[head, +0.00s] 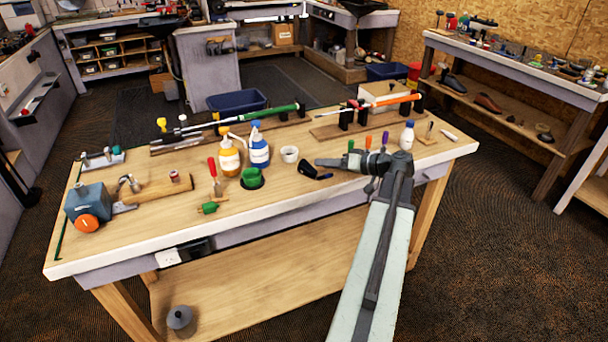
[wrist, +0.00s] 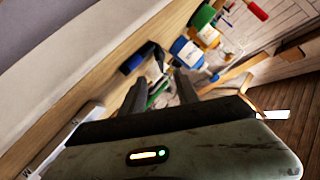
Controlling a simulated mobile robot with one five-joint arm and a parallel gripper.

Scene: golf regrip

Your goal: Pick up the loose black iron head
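The loose black iron head (head: 308,171), a small dark piece with a blue end, lies on the wooden workbench (head: 275,204) just left of my gripper. In the wrist view, a dark piece with a blue end (wrist: 133,63), which looks like the iron head, lies beyond my fingertips. My gripper (head: 319,162) reaches left over the bench from the right. In the wrist view my gripper (wrist: 158,84) has its two fingers apart, and no object is clearly held between them. The exact gap between fingertips and head is hard to judge.
A white cup (head: 289,154), a blue-labelled bottle (head: 260,153) and a yellow bottle (head: 229,157) stand left and behind. A clamped club with an orange grip (head: 392,103) lies behind.

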